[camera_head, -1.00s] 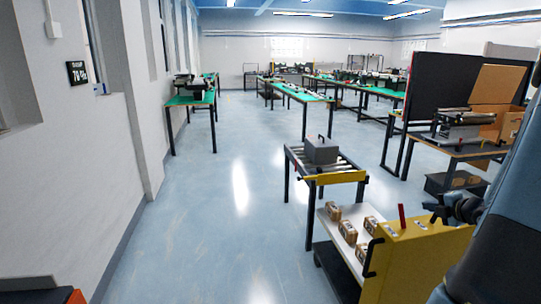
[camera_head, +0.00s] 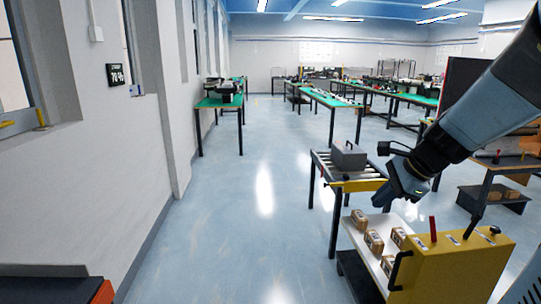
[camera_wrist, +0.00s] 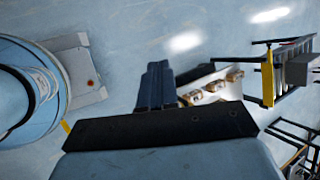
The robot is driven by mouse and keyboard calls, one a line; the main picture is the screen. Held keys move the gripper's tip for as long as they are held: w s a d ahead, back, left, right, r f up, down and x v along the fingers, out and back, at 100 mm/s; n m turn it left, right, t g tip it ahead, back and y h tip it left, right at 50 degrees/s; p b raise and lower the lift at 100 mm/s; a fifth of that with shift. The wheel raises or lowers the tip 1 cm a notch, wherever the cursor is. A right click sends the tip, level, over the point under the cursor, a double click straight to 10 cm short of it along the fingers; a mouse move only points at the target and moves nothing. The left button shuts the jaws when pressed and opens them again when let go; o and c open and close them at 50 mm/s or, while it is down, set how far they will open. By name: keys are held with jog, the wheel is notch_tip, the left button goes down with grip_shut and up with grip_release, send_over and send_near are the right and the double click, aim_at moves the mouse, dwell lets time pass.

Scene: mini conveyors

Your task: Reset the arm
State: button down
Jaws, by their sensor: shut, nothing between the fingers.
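My arm reaches in from the upper right of the head view, with its elbow high and its forearm sloping down to the left. My gripper (camera_head: 380,199) hangs in the air at its end, near the roller conveyor and the yellow-ended cart. In the wrist view the gripper (camera_wrist: 157,66) shows as two dark fingers side by side, shut and empty. It appears clear of the surrounding objects, though its exact height cannot be told.
A yellow-ended cart (camera_head: 455,268) carries several small brown boxes (camera_head: 374,241). Behind it stands a roller conveyor (camera_head: 358,185) with a grey box (camera_head: 348,155). Green-topped tables (camera_head: 219,102) stand farther back. The floor (camera_head: 235,235) to the left is clear up to the wall (camera_head: 90,190).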

jog(key=s+a+r+n+t+h, duration=0.1)
jog(key=s+r+n+h, duration=0.3)
jog(key=s+n, duration=0.9)
jog(key=a+r+n, duration=0.1)
jog(key=n, duration=0.3)
jog(key=shift+a+r+n, duration=0.15)
jog(key=shift+a+n, duration=0.05)
jog(key=shift+n, duration=0.2)
